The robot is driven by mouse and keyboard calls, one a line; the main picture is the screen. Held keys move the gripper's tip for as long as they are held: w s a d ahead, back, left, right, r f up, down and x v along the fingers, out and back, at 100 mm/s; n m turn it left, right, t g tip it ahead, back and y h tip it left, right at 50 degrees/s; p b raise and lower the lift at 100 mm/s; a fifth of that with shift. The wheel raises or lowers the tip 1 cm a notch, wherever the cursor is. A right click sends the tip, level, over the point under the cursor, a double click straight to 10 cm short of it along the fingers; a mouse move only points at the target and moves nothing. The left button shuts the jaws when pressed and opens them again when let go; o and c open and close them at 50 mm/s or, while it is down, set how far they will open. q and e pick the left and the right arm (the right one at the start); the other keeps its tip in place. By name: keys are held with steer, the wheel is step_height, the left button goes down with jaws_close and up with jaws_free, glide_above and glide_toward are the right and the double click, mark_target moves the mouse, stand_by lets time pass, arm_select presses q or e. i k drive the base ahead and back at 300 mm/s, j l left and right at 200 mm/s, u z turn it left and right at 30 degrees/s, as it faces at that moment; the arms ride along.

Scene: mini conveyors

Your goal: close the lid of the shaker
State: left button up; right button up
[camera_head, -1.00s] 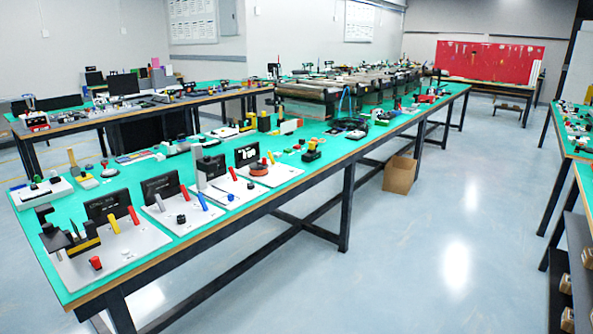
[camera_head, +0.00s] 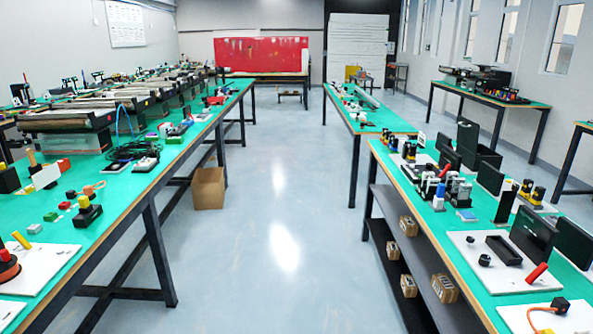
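I cannot pick out a shaker or its lid for certain; the items on the tables are small and far off. Several small dark and coloured devices stand on the right table, among them a white-and-blue cylinder (camera_head: 438,197) and a black open box (camera_head: 504,250) on a white plate. Neither of my grippers shows in the head view.
A long green table (camera_head: 122,195) with conveyors (camera_head: 65,120) runs along the left. Another green table (camera_head: 484,291) with a dark shelf below stands at the right. A cardboard box (camera_head: 208,188) sits on the floor beside the left table. The aisle (camera_head: 285,230) between them is clear.

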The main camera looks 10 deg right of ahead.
mark_target(468, 131)
steer(key=i+z, duration=0.75)
steer(key=i, duration=0.2)
steer(key=i+j+z, duration=0.25)
steer(key=i+z, duration=0.15)
steer(key=i+j+z, duration=0.8)
steer(key=i+j, duration=0.6)
steer(key=j, duration=0.15)
steer(key=i+j, duration=0.6)
steer(key=j, duration=0.15)
steer(key=z, duration=1.35)
